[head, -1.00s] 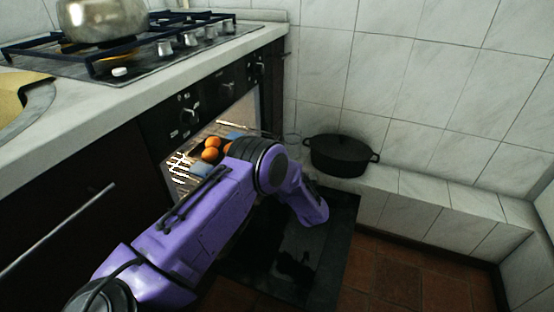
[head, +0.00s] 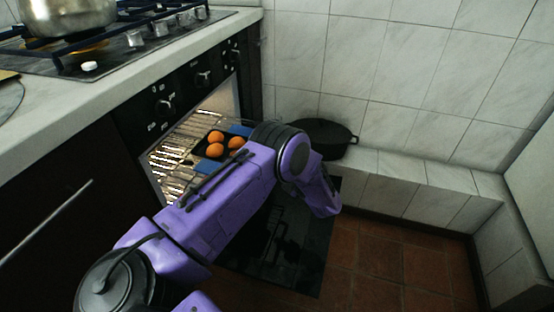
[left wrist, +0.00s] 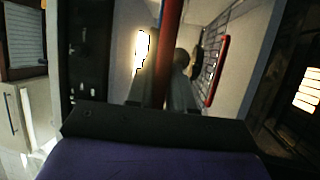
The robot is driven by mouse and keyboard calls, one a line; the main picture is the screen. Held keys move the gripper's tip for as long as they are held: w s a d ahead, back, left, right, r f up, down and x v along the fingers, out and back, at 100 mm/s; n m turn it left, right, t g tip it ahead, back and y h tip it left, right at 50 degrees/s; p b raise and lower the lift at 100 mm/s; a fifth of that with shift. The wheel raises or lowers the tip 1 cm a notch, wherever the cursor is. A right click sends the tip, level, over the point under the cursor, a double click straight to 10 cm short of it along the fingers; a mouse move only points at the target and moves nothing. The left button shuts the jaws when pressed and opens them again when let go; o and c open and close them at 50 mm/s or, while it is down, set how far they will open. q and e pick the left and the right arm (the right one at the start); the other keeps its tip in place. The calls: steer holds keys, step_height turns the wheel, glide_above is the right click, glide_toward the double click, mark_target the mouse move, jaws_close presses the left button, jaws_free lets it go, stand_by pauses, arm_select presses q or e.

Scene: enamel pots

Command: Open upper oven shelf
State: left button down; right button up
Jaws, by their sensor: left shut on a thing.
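The oven (head: 205,78) stands at left under the hob. Its dark door (head: 300,255) is folded down in front, and the lit inside shows wire racks (head: 172,166) and a dark tray with orange round items (head: 215,137). My purple left arm crosses in front of the opening and hides its lower right part; its gripper is hidden in the head view. In the left wrist view my left gripper (left wrist: 162,85) is shut on a dark red bar (left wrist: 170,35). I cannot tell which part of the oven that bar is. My right gripper is out of view.
A metal pot (head: 68,14) is on the hob. The brown tiled floor (head: 385,250) right of the door is clear. A tiled wall bounds the back.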

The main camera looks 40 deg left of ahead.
arm_select(q)
steer(key=c, duration=1.1)
jaws_free()
steer(key=d+f, duration=0.2)
steer(key=d, duration=0.8)
steer(key=shift+d, duration=0.2)
